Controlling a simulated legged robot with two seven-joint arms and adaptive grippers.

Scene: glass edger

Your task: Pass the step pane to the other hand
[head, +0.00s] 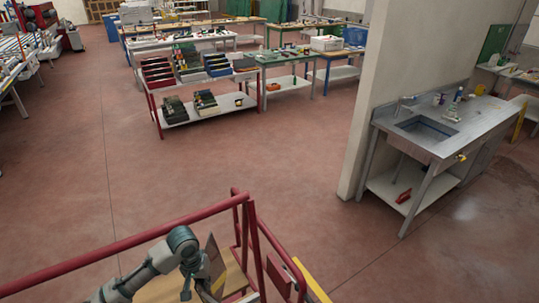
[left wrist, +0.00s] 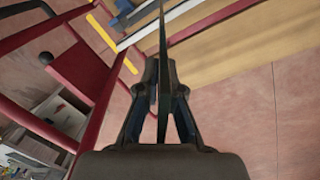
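The step pane shows edge-on as a thin dark sheet (left wrist: 162,45) between the fingers of my left gripper (left wrist: 162,85) in the left wrist view. The fingers press on it from both sides, and it runs up past the fingertips. In the head view the pane (head: 213,256) stands steeply tilted beside my left gripper (head: 200,284), at the bottom of the picture by a red-railed cart. The gripper's lower part is cut off or hidden there. My right gripper is in neither view.
The cart has red rails (head: 140,241) and a wooden deck (head: 160,291) close around my left arm. A steel sink bench (head: 440,130) stands at the right beside a pale wall (head: 399,62). Loaded worktables stand at the back; the red floor (head: 250,160) between is clear.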

